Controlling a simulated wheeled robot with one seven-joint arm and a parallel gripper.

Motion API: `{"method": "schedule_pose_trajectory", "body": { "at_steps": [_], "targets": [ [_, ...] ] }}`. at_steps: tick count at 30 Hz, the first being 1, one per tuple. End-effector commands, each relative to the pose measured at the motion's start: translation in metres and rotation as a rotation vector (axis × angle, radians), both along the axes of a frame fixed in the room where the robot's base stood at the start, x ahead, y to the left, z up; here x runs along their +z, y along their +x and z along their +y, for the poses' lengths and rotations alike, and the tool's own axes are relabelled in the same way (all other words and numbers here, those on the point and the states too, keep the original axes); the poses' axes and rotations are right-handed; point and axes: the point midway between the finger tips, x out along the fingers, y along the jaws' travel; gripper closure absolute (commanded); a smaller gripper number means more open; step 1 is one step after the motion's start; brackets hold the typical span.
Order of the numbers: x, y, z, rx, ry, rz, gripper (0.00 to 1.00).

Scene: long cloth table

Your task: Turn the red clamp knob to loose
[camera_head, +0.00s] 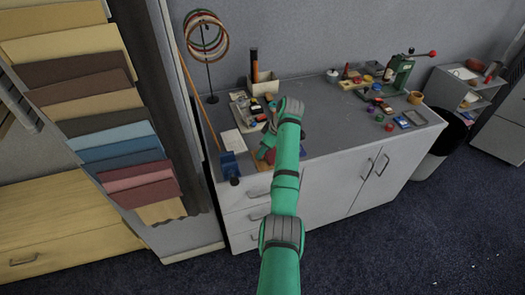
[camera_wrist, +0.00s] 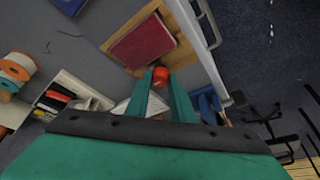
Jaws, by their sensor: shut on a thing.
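The red clamp knob (camera_wrist: 160,74) is in the wrist view, at the edge of a wooden board (camera_wrist: 178,62) with a dark red panel (camera_wrist: 142,42) on it. My gripper (camera_wrist: 161,84) has its two green fingertips closed on the knob, one on each side. In the head view my gripper (camera_head: 266,148) reaches down over the left front part of the cabinet top, and my arm hides the knob there. I cannot make out the knob's turn angle.
A blue vise (camera_head: 230,165) stands at the cabinet's front left corner, close to my gripper. A hoop stand (camera_head: 208,70) and a box (camera_head: 262,84) are behind. A green press (camera_head: 398,72) and small items stand to the right. The middle top (camera_head: 325,125) is clear.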

Motion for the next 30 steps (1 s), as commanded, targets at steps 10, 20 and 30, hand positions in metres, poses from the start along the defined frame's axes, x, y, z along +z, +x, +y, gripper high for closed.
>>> {"method": "schedule_pose_trajectory", "body": {
  "at_steps": [10,20,30],
  "targets": [
    [0.000,0.000,0.001,0.000,-0.001,0.000,0.61],
    [0.014,-0.002,-0.005,-0.001,-0.001,-0.002,0.61],
    [0.072,-0.012,-0.026,0.000,-0.001,-0.002,0.61]
  ]
}}
